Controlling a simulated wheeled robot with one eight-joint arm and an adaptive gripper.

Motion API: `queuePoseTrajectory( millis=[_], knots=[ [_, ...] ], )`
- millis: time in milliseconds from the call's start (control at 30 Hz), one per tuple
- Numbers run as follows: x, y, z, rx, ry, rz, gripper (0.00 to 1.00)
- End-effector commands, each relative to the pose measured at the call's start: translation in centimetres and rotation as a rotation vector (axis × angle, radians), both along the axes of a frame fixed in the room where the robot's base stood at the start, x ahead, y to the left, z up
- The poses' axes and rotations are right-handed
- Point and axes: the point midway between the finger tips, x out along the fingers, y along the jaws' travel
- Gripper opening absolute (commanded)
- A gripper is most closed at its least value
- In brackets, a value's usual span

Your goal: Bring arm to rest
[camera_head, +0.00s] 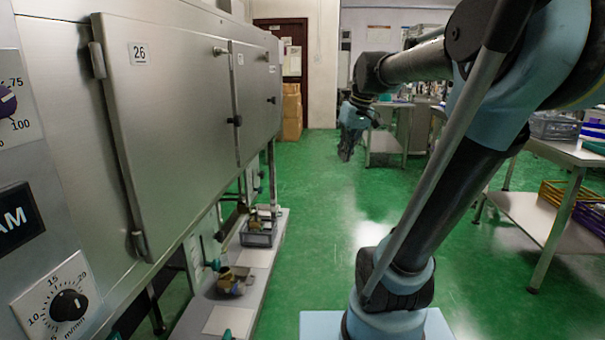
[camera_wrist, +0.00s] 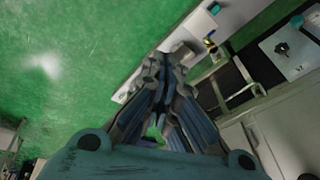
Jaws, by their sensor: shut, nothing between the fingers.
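My gripper (camera_head: 347,147) hangs at the end of my raised arm in the head view, over the open green floor between the steel machine and the tables. Its fingers point down and look dark and small there. In the wrist view my gripper (camera_wrist: 162,68) has its fingers brought together at the tips, with nothing held between them. My arm (camera_head: 440,200) rises from the lower middle to the upper right, then reaches back toward the middle of the head view. The gripper touches nothing that I can see.
The steel machine (camera_head: 170,95) with closed doors fills the left side. A low ledge (camera_head: 262,262) along it carries a grey basket (camera_head: 257,236) and fittings. A steel table (camera_head: 572,152) stands at the right. Cardboard boxes (camera_head: 291,112) stand at the back. The green floor (camera_head: 310,200) is clear.

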Motion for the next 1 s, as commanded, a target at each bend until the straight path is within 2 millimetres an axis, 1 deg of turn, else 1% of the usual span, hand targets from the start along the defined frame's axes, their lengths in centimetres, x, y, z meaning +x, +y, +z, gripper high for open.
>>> queuePoseTrajectory(
  millis=[33, 167, 300, 500, 600, 700, 800, 1000],
  knots=[
    [-1.7, -0.5, -1.6, -0.010, 0.004, -0.022, 0.00],
    [-5.6, -1.6, -5.5, -0.035, 0.016, -0.086, 0.00],
    [-9.7, -2.7, -10.0, -0.063, 0.025, -0.157, 0.00],
    [-14.9, -4.3, -16.7, -0.100, 0.034, -0.254, 0.00],
    [-16.8, -4.9, -19.3, -0.115, 0.037, -0.293, 0.00],
    [-18.1, -5.5, -21.2, -0.126, 0.037, -0.320, 0.00],
    [-18.8, -5.7, -22.2, -0.131, 0.038, -0.337, 0.00],
    [-19.0, -5.8, -22.5, -0.133, 0.038, -0.341, 0.00]
  ],
)
